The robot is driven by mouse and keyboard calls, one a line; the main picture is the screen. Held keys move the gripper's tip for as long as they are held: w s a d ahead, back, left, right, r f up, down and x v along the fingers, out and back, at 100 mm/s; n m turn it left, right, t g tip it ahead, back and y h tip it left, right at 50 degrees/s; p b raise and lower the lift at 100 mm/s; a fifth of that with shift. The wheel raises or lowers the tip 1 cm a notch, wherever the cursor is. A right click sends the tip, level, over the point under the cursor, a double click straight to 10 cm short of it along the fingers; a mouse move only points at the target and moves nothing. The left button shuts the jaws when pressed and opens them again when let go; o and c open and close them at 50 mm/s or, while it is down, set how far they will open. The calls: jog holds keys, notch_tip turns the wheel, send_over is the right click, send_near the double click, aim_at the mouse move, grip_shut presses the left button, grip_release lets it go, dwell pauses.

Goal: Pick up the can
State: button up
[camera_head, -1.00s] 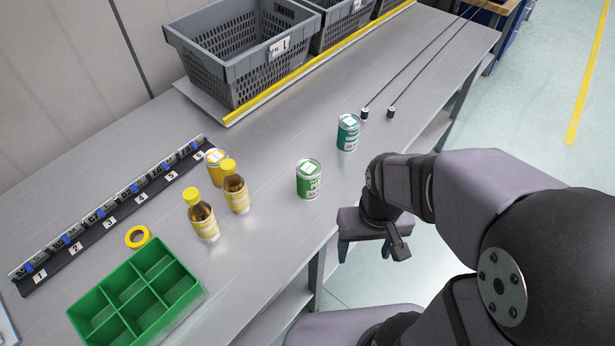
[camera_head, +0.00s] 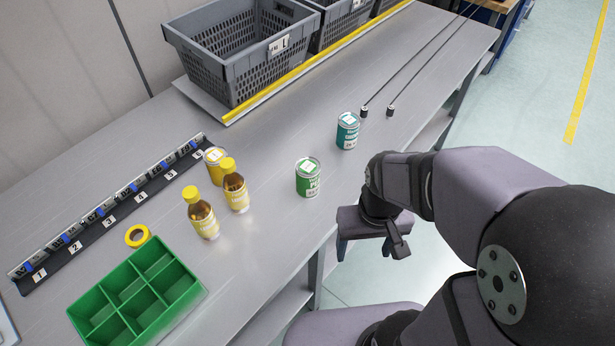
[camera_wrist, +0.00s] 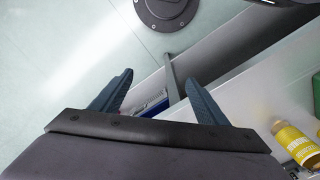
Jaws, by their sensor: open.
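Three cans stand upright on the grey table in the head view: a green can (camera_head: 308,178), a teal can (camera_head: 347,131) farther back, and a yellow can (camera_head: 214,167) partly behind a bottle. Which one the task means cannot be told. My gripper (camera_head: 362,246) hangs just off the table's front edge, to the right of and nearer than the green can. Its two blue fingers are spread with nothing between them, as the wrist view (camera_wrist: 155,95) also shows. At the wrist view's right edge are a yellow-labelled bottle (camera_wrist: 293,143) and part of a green object.
Two amber bottles (camera_head: 203,216) (camera_head: 235,187) stand left of the green can. A green divided tray (camera_head: 187,294), a yellow tape ring (camera_head: 137,236) and a numbered rack (camera_head: 108,222) lie at left. Grey crates (camera_head: 262,75) line the back. Two thin rods (camera_head: 425,55) extend rearward.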

aim_at(309, 176)
jog(key=w+r+n+t+p, duration=0.1)
jog(key=w+r+t+p, duration=0.2)
jog(key=w+p, duration=0.3)
jog(key=w+r+n+t+h+p, duration=0.1)
jog(key=w+r+t+p, duration=0.25)
jog(key=w+p, duration=0.35)
jog(key=w+r+n+t+p, duration=0.2)
jog(key=w+r+t+p, duration=0.15)
jog(key=w+p, duration=0.25)
jog(key=a+f+m+t+b, duration=0.1)
jog(key=a+b, duration=0.1)
jog(key=a, duration=0.1)
jog(key=a+f+m+t+y+b, duration=0.1)
jog(key=a+f+b, duration=0.1)
jog(key=a+b, duration=0.1)
jog(key=a+f+m+t+b, duration=0.1)
jog(key=a+f+b, duration=0.1)
jog(key=a, duration=0.1)
jog(key=shift+w+f, duration=0.2)
jog(key=shift+w, duration=0.1)
jog(key=shift+s+a+f+m+t+y+b, duration=0.2)
jog(key=shift+s+f+b, duration=0.1)
jog(key=shift+f+b, duration=0.15)
jog(key=shift+s+a+f+m+t+y+b, duration=0.15)
jog(key=shift+s+f+y+b, duration=0.1)
jog(key=shift+f+b, duration=0.15)
jog(key=shift+s+f+h, duration=0.15)
jog(key=shift+f+h, duration=0.1)
jog(key=shift+f, duration=0.1)
jog(key=shift+f, duration=0.1)
